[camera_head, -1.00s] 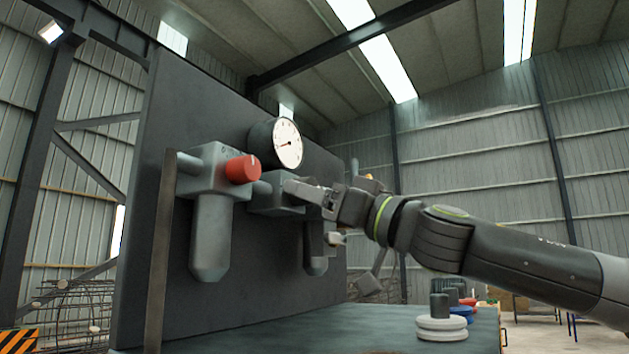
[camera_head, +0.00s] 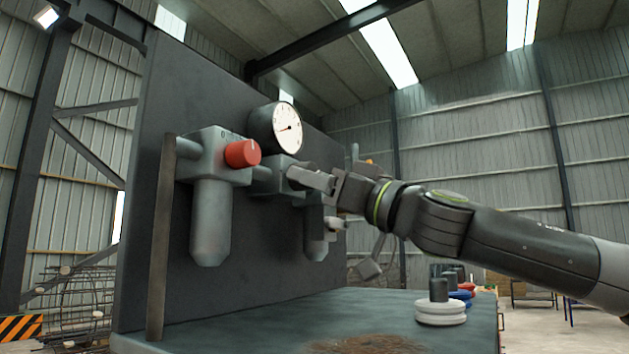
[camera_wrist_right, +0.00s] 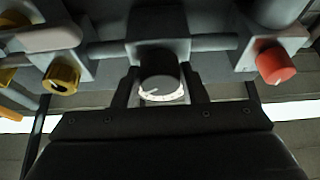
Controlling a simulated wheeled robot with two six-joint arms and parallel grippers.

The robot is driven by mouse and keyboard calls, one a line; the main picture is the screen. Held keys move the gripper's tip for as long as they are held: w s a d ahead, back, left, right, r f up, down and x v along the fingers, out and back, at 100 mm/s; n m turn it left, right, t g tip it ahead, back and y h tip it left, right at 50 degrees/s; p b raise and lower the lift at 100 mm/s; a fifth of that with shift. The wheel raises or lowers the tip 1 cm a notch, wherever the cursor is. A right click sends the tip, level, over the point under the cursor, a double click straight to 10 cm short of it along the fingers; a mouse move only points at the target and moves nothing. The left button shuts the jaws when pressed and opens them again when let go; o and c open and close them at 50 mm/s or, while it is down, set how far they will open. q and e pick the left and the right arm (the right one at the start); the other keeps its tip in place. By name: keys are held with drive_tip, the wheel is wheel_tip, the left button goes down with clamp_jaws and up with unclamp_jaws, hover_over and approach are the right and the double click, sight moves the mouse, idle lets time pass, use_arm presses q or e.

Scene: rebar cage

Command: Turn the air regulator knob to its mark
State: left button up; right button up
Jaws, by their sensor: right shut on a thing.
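The air regulator is a grey block (camera_head: 263,184) on the dark panel, under a round white-faced gauge (camera_head: 288,128). My right gripper (camera_head: 304,177) is at the front of this block. In the right wrist view my right gripper (camera_wrist_right: 161,88) has one finger on each side of a dark round knob (camera_wrist_right: 158,65) and is shut on it. The knob's mark cannot be made out. In the head view the fingers hide most of the knob. My left gripper is not in view.
A red knob (camera_head: 242,153) on a grey filter body stands left of the regulator. In the right wrist view a yellow knob (camera_wrist_right: 62,77) is on the other side. Stacked discs (camera_head: 440,311) stand on the bench (camera_head: 250,312). The bench front is mostly clear.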

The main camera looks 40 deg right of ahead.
drive_tip(key=shift+n, duration=0.4)
drive_tip(key=n+g+p, duration=0.3)
drive_tip(key=n, duration=0.7)
drive_tip(key=r+n+g+p, duration=0.1)
drive_tip(key=n+g+p, duration=0.2)
drive_tip(key=n, duration=0.7)
drive_tip(key=n+g+p, duration=0.2)
drive_tip(key=n+p, duration=0.2)
drive_tip(key=n, duration=0.6)
drive_tip(key=shift+d+r+n+g, duration=0.2)
drive_tip(key=shift+r+n+g, duration=0.1)
drive_tip(key=shift+g, duration=0.1)
drive_tip(key=o, duration=1)
drive_tip(key=shift+c, duration=0.2)
